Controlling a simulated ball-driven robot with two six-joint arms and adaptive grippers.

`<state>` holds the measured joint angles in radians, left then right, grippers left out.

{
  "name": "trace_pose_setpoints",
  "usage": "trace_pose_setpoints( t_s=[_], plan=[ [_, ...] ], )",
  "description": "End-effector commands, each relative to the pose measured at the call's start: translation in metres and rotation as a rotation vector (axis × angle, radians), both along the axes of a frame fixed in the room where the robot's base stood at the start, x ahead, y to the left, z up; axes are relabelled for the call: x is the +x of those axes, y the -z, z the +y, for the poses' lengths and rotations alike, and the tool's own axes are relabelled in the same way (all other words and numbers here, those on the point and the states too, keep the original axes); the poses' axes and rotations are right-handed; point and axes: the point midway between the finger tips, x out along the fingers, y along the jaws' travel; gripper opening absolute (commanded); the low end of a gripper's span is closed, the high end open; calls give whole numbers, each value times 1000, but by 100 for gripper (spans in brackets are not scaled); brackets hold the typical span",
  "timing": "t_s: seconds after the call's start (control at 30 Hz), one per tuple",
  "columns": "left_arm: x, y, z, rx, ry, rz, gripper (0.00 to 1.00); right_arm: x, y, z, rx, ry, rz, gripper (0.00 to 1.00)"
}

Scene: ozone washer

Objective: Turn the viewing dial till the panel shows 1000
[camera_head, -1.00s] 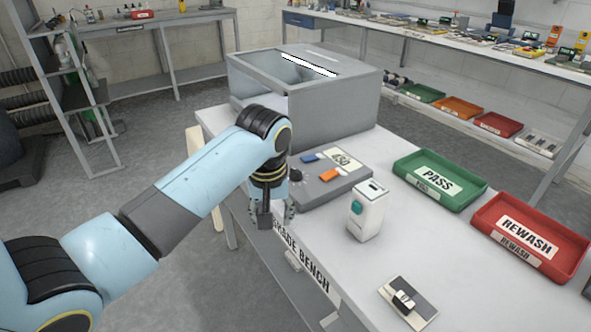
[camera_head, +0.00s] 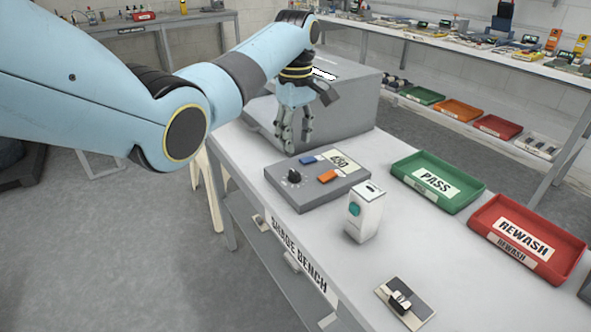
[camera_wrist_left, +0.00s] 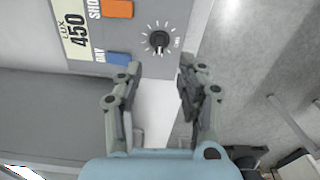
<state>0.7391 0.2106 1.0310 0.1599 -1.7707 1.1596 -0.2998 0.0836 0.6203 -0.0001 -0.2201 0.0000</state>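A grey control box (camera_head: 318,195) lies on the bench with a black dial (camera_head: 294,176) at its left end. In the left wrist view the dial (camera_wrist_left: 159,40) sits inside a ring of white tick marks. The panel (camera_head: 340,163) reads 450, and the wrist view shows LUX 450 on it (camera_wrist_left: 75,30). My left gripper (camera_head: 291,142) hangs above and behind the box, fingers pointing down. In the wrist view its two fingers (camera_wrist_left: 160,72) are apart with nothing between them, and the dial lies beyond the tips, untouched. My right gripper is out of view.
The box carries a blue button (camera_head: 308,160) and an orange one (camera_head: 327,177). A grey hooded box (camera_head: 350,115) stands behind. A white device (camera_head: 364,212), green PASS tray (camera_head: 470,205), red REWASH tray (camera_head: 570,262) and small switch plate (camera_head: 418,309) are to the right.

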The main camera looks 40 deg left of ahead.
Motion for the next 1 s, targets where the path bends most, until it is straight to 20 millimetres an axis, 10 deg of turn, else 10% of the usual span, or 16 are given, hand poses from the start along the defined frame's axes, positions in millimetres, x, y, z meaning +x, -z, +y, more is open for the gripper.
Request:
trace_pose_setpoints(
  t_s=[0.43,0.83,1.0],
  plan=[
    [-1,83,0,-1,3,1,38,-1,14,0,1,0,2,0],
    [-1,92,0,1,4,-1,38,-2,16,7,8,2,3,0],
    [-1,92,0,1,4,-1,19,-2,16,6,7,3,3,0]
  ],
)
